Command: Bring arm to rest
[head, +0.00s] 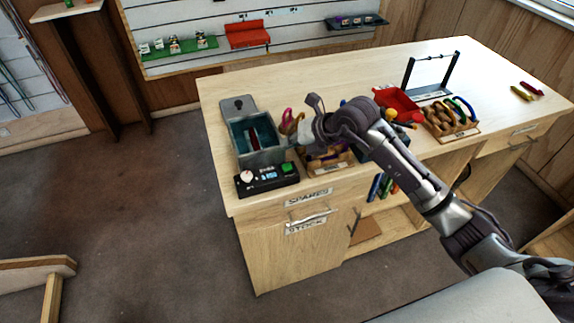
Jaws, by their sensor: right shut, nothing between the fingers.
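My right arm (430,198) reaches in from the lower right over the front of the wooden workbench (300,82). My right gripper (316,112) is above the bench, just right of the grey open box (256,137). It is shut and empty. It hides part of the small items behind and below it. My left gripper is not in view.
A black control box (266,178) with a green button stands at the bench's front left. A red bin (397,104), a wooden rack with rings (450,118) and a black frame (432,75) stand to the right. The bench's back left is clear.

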